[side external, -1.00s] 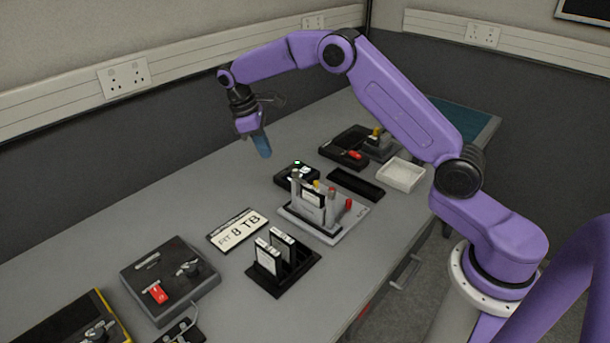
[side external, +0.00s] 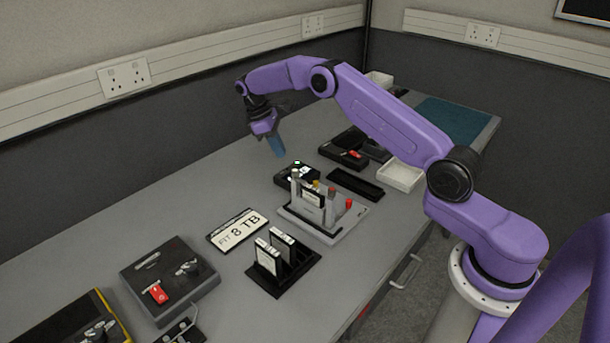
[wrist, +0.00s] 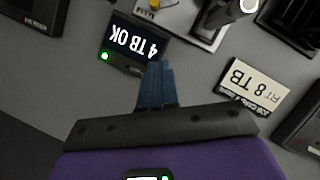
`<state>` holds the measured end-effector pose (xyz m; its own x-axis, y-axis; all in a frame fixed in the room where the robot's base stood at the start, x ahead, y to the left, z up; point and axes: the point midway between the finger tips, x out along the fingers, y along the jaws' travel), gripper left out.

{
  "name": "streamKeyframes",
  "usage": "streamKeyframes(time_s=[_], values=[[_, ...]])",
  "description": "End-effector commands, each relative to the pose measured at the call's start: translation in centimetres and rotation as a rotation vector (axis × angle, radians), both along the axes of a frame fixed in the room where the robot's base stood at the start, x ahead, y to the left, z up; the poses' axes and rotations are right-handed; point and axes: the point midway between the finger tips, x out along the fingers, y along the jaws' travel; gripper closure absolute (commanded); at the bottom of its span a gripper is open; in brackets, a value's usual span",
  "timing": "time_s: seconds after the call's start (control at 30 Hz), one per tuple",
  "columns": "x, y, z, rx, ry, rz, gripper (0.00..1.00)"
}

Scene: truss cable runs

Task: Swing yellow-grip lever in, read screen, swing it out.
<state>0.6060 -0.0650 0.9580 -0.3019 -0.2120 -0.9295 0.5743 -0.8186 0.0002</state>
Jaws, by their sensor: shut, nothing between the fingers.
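The yellow-grip lever (side external: 316,185) stands on a grey dock (side external: 330,232) with other levers, two of them red-gripped. Its yellow grip (wrist: 154,4) is cut by the top edge of the wrist view. I cannot tell whether the lever is swung in or out. The small black screen unit (side external: 298,175) sits just behind the dock. In the wrist view its screen (wrist: 134,40) reads "4 TB OK", upside down, with a lit green light. My gripper (side external: 279,154) is shut and empty, its blue fingers above the table just behind the screen. In the wrist view the fingertips (wrist: 157,68) overlap the screen unit's edge.
A card (side external: 237,230) reading "FIT 8 TB" lies left of the dock. A black rack (side external: 283,275) holds drives in front. A grey box with a red switch (side external: 170,280) is at left. A black tray (side external: 355,185) and white tray (side external: 400,176) are right.

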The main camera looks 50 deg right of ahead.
Motion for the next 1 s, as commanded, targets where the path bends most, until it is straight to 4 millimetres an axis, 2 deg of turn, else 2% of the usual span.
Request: streamKeyframes(time_s=[0.17,0.57,1.0], values=[[-0.8,-0.5,-2.0,0.000,0.005,0.000,1.00],[-3.1,-2.1,-9.0,-0.001,0.004,-0.001,1.00],[-6.0,-4.2,-9.0,0.000,0.000,0.000,1.00]])
